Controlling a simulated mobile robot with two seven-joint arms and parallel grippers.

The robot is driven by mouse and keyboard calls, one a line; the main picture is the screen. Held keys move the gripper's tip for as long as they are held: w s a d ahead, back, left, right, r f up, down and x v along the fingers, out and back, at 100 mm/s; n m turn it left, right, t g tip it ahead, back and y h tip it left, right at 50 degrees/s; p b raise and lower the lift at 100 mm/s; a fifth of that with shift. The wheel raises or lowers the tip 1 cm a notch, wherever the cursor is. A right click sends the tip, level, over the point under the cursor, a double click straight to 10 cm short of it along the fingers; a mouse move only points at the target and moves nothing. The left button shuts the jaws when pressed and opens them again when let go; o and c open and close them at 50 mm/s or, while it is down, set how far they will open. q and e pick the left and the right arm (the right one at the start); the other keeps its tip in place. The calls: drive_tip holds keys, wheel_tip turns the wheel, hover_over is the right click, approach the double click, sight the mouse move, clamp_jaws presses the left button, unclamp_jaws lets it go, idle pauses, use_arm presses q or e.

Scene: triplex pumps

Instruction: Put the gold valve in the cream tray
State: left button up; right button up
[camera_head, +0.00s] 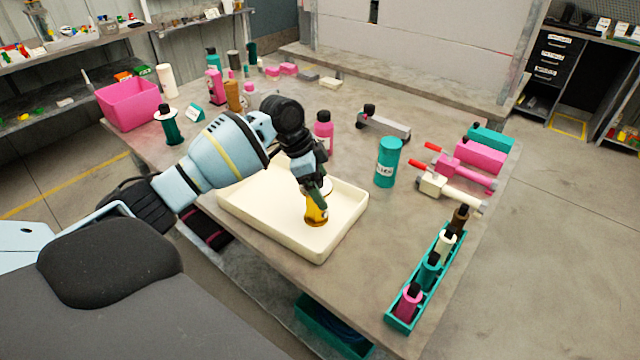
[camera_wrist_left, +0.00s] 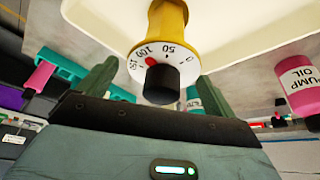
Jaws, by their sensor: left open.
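The gold valve (camera_head: 316,211) is in the cream tray (camera_head: 345,226), in its near right part, and looks upright. In the left wrist view the gold valve (camera_wrist_left: 170,20) shows its white dial face and black knob. My left gripper (camera_head: 318,189) is above the valve and open, with its green fingers on either side of the knob end in the wrist view. Whether a finger touches the valve, I cannot tell. The arm hides part of the tray's far side. The cream tray also shows in the left wrist view (camera_wrist_left: 110,22). My right gripper is not in view.
A pink bottle (camera_head: 323,138) stands behind the tray and a teal can (camera_head: 387,162) to its right. A teal rack (camera_head: 398,312) of several bottles lines the table's right edge. A pink bin (camera_head: 131,103) is at the far left. Table between tray and rack is clear.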

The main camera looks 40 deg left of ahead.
use_arm(q)
drive_tip(key=v, duration=1.1)
drive_tip(key=shift+r+p, duration=0.35)
drive_tip(key=shift+s, duration=0.1)
